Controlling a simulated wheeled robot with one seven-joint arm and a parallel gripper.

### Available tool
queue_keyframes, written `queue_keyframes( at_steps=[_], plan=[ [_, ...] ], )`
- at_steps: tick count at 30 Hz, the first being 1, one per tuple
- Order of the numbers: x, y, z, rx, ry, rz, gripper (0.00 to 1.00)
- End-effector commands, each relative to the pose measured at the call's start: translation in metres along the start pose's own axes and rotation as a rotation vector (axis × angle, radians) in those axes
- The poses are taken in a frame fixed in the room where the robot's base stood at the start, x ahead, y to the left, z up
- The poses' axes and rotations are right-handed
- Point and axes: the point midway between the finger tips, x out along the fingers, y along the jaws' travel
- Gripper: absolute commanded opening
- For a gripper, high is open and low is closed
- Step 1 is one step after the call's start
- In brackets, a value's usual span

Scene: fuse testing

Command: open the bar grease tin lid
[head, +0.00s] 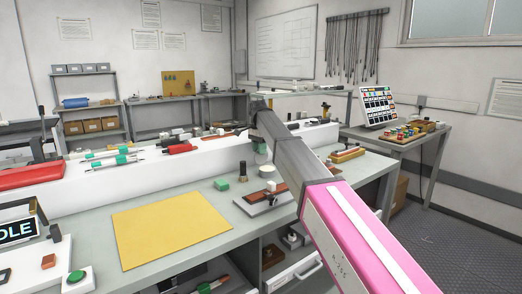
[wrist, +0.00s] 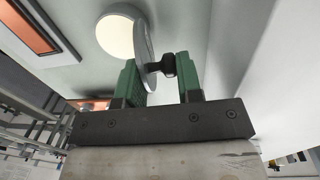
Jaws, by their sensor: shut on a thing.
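The bar grease tin (head: 267,172) stands on the grey-green bench, with a pale cream round top. In the wrist view its cream round face (wrist: 118,36) shows uncovered. The grey disc-shaped lid (wrist: 146,42) stands steeply on edge beside that face, at its right. A black knob (wrist: 168,66) sticks out from the lid. My gripper (wrist: 160,80) has green fingers on either side of the lid and knob, shut on the lid. Its exact contact is partly hidden. In the head view my gripper (head: 261,146) is small, above the tin.
A device with a reddish-brown block (head: 268,197) stands in front of the tin. A white raised ledge (head: 160,165) runs behind. The bench between mat and tin is mostly clear.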

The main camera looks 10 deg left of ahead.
Motion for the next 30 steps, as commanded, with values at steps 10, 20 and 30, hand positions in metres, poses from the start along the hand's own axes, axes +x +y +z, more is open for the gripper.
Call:
queue_keyframes(
  at_steps=[10, 20, 30],
  plan=[
    [0.0, -0.005, 0.0, 0.0, 0.0, 0.04, 0.0],
    [0.0, -0.005, 0.0, 0.0, 0.0, 0.041, 0.53],
    [-0.026, -0.007, -0.001, 0.0, 0.001, 0.04, 0.53]
  ],
)
